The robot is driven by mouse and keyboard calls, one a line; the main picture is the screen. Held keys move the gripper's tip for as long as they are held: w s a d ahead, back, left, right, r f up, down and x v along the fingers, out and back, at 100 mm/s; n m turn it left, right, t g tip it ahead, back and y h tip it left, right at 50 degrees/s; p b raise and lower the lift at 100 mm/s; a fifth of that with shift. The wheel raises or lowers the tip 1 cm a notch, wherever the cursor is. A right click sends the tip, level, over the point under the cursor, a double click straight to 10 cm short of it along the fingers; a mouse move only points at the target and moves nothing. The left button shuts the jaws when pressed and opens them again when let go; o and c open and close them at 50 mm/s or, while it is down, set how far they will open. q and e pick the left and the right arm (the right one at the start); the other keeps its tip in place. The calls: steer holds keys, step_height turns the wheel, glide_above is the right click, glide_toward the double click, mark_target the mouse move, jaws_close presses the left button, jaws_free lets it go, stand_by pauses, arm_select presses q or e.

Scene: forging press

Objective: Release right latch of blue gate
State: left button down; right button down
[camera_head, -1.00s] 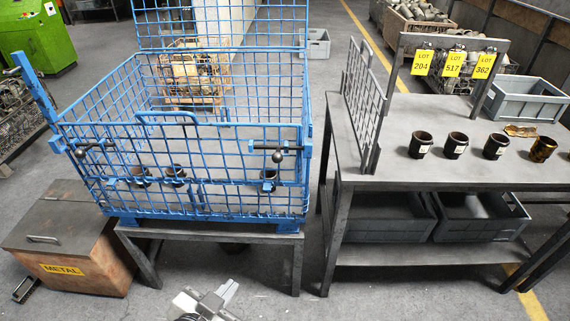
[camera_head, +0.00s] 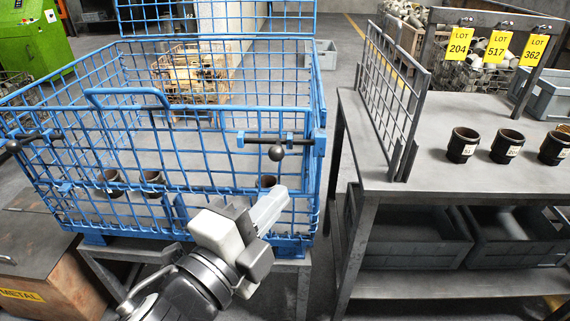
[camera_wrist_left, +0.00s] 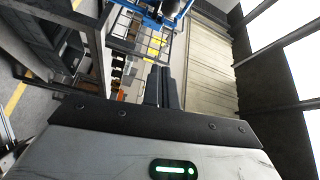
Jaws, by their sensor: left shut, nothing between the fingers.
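The blue wire gate (camera_head: 215,195) is the front panel of a blue mesh crate on a stand. Its right latch (camera_head: 276,153) is a dark bolt with a round black knob hanging down, near the gate's upper right corner. The left latch (camera_head: 14,146) is a similar bolt with a black knob at the left. My left gripper (camera_head: 272,203) is shut and empty in front of the gate, below the right latch and apart from its knob. Its closed fingers also show in the left wrist view (camera_wrist_left: 161,88). My right gripper is not in view.
Several dark cups (camera_head: 152,182) stand inside the crate. At the right is a grey table (camera_head: 440,190) with an upright mesh panel (camera_head: 390,90), labelled cups and yellow lot tags. A gap separates crate and table. A metal bin (camera_head: 60,270) stands low at the left.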

arm_select(q)
steer(key=w+d, duration=0.1)
steer(key=w, duration=0.8)
steer(key=shift+w+f, duration=0.15)
steer(key=shift+w, duration=0.05)
stand_by(0.3)
